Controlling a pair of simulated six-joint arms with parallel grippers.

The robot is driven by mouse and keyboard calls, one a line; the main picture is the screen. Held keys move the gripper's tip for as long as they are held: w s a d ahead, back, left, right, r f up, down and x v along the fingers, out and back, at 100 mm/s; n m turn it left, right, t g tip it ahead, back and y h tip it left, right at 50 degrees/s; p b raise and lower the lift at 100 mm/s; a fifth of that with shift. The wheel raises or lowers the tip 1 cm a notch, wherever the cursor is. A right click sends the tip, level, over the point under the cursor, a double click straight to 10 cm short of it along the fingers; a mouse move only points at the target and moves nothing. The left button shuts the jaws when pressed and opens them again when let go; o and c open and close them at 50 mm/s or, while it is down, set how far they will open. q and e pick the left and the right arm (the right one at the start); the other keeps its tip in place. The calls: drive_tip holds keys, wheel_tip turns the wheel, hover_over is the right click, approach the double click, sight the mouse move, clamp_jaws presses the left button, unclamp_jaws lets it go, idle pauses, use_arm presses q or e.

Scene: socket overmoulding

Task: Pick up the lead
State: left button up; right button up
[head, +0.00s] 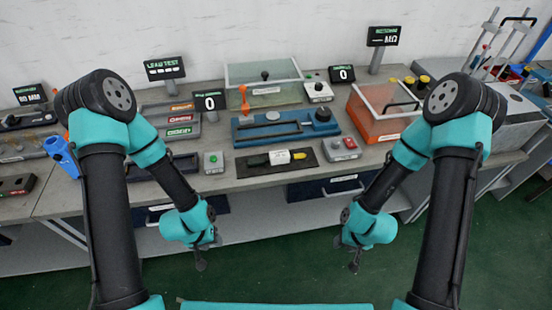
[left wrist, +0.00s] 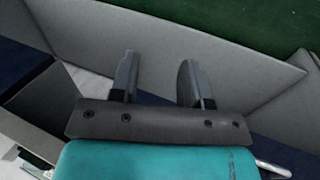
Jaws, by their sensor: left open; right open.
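On a dark mat (head: 310,157) at the front middle of the bench lie small yellow, white and green parts (head: 278,157); I cannot tell for sure whether the lead is among them. My left gripper (head: 200,266) hangs in front of the bench, below its top and left of the mat. In the left wrist view its two fingers (left wrist: 158,68) stand apart with nothing between them. My right gripper (head: 354,267) hangs in front of the bench to the right, apart from everything; it is open, and I see nothing in it.
A blue fixture (head: 285,128) stands behind the mat. A green-button box (head: 213,162) and a red-button box (head: 340,148) flank it. An orange bin (head: 378,125) and a clear-lidded box (head: 262,95) stand further back. Drawers (head: 325,190) are under the bench; the green floor (head: 285,265) is clear.

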use_arm(q)
drive_tip(key=o, duration=0.5)
